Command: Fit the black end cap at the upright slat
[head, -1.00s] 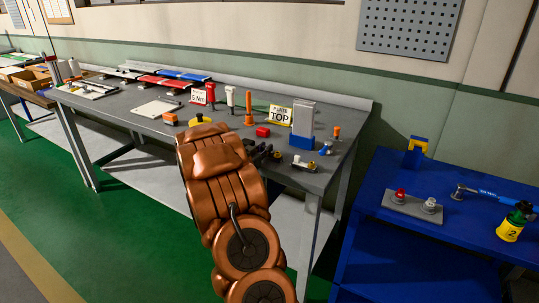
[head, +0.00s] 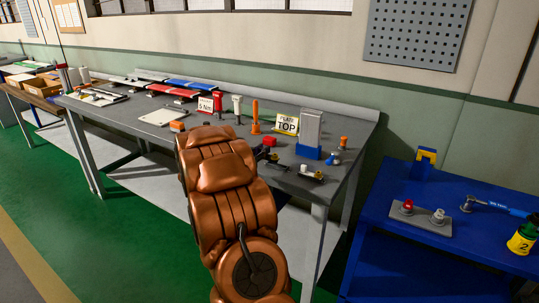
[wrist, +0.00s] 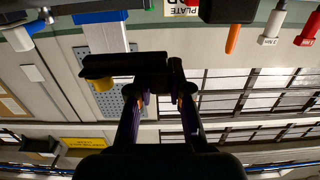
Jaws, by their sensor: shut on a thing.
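The upright slat (head: 311,126) is a pale grey flat bar standing in a blue block (head: 307,152) on the right part of the grey workbench. In the upside-down wrist view the slat (wrist: 106,38) hangs from the blue block at the top. In the wrist view my gripper (wrist: 158,92) is shut on a black piece, apparently the end cap (wrist: 122,65). The cap overlaps the slat's free end in that picture; contact cannot be told.
Small parts (head: 311,174) lie near the front edge. A blue cart (head: 400,190) stands to the right.

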